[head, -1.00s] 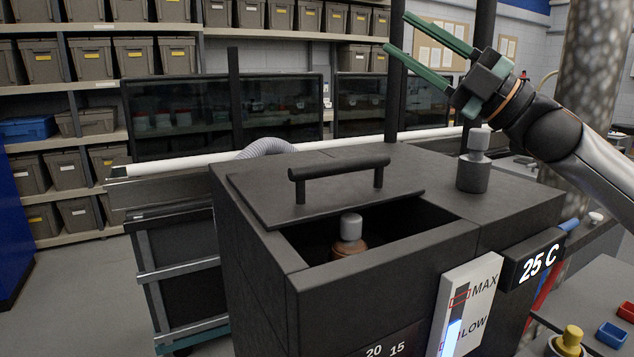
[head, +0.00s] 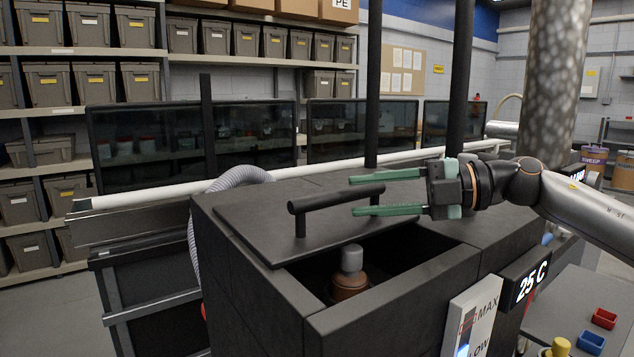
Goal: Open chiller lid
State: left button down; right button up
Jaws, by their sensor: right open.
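The chiller (head: 405,318) is a dark box in the middle of the head view. Its flat lid (head: 262,228) sits on top toward the back left, leaving part of the opening (head: 412,250) uncovered at the front right. A bar handle (head: 320,200) stands on two posts on the lid. My right gripper (head: 354,196) is open, its green fingers pointing left. In the picture the handle's right end lies between the fingers; I cannot tell whether they are around it or in front of it. My left gripper is not in view.
A brown vessel with a grey cap (head: 350,280) shows inside the opening. A display reading 25 C (head: 526,282) and a MAX/LOW gauge (head: 474,316) are on the front. A grey hose (head: 240,178) lies behind. Red (head: 604,318) and blue (head: 591,341) trays sit at the right.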

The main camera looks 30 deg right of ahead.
aim_at(349, 196)
jog(key=shift+w+a+r+p, duration=0.2)
jog(key=shift+w+a+p, duration=0.15)
jog(key=shift+a+p, duration=0.1)
jog(key=p+x, duration=0.1)
jog(key=p, duration=0.1)
jog(key=shift+w+a+f+p, duration=0.1)
jog(key=shift+w+a+p, duration=0.2)
jog(key=shift+p, duration=0.1)
jog(key=shift+f, duration=0.25)
jog(key=shift+p+x, duration=0.45)
jog(key=shift+x, duration=0.7)
jog(key=shift+w+a+f, duration=0.15)
jog(key=shift+a, duration=0.05)
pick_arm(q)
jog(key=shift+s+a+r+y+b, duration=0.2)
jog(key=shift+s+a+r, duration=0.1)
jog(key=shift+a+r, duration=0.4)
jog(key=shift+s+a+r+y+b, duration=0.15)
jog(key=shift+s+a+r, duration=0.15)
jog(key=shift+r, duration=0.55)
pick_arm(e)
jog(key=shift+x, duration=1)
grip_shut()
